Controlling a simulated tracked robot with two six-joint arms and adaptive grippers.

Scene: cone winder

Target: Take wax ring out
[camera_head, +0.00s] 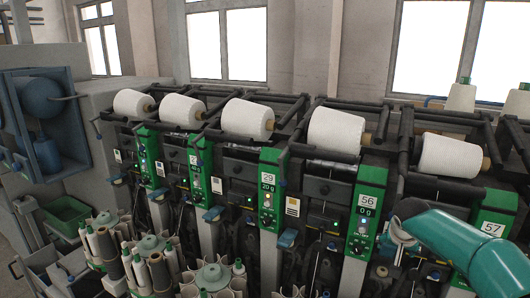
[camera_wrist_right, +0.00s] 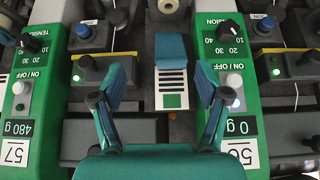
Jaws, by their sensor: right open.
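My right gripper (camera_head: 400,236) comes in from the right in the head view, in front of the winder between the panels marked 56 and 57. In the right wrist view my right gripper (camera_wrist_right: 160,85) is open and empty, with its two blue fingers spread apart. A small cream ring-like piece (camera_wrist_right: 168,6) with a dark centre is cut off at the top edge there, beyond the fingers; it may be the wax ring. It is apart from the fingers. My left gripper is not in view.
Green panels (camera_wrist_right: 237,80) with knobs and buttons stand on both sides of the fingers. A blue tab and striped label (camera_wrist_right: 171,85) lie between them. White yarn cones (camera_head: 337,130) line the winder's top. Bobbin holders (camera_head: 213,275) stand at the lower left.

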